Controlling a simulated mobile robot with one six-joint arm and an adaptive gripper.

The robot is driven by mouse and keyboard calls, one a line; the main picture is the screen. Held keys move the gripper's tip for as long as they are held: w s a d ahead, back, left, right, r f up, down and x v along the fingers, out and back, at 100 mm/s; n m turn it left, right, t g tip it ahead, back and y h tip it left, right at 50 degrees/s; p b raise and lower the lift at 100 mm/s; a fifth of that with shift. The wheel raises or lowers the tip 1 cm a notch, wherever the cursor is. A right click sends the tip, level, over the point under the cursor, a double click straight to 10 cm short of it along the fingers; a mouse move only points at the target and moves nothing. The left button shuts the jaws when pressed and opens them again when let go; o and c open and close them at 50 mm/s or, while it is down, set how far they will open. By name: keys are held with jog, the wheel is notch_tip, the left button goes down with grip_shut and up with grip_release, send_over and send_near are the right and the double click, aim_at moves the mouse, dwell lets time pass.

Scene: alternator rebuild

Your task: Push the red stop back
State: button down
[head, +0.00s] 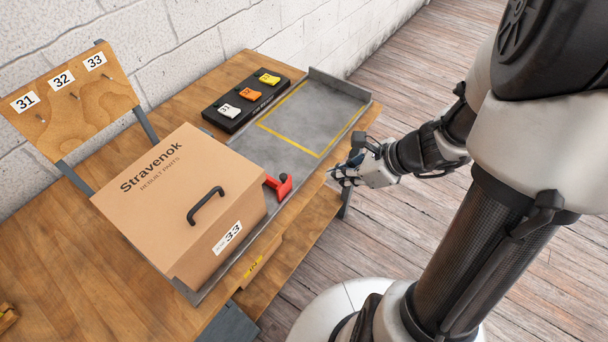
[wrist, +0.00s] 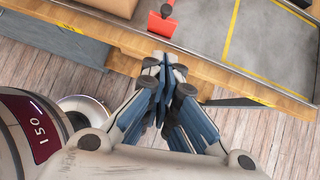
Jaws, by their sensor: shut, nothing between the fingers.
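The red stop (head: 281,185) stands at the front edge of the grey metal tray (head: 290,164), against the right side of a cardboard box (head: 180,208) marked Stravenok and 33. In the wrist view the red stop (wrist: 161,22) is just beyond my fingertips, near the tray's front edge. My gripper (head: 335,175) is shut and empty. It hangs off the front edge of the bench, to the right of the stop and apart from it. In the wrist view my gripper (wrist: 165,62) points at the bench edge.
A yellow-outlined rectangle (head: 318,155) on the tray is empty. A black rack (head: 232,121) with white, orange and yellow tags stands behind it. A wooden board (head: 68,95) with hooks numbered 31, 32 and 33 stands at the back left. A raised lip (head: 340,83) closes the tray's far right end.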

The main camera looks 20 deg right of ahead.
jog(key=w+a+r+b+x, duration=0.1)
jog(key=b+x, duration=0.4)
jog(key=x, duration=0.8)
jog(key=shift+w+a+r+b, duration=0.2)
jog(key=shift+w+r+b, duration=0.05)
jog(key=shift+r+b, duration=0.1)
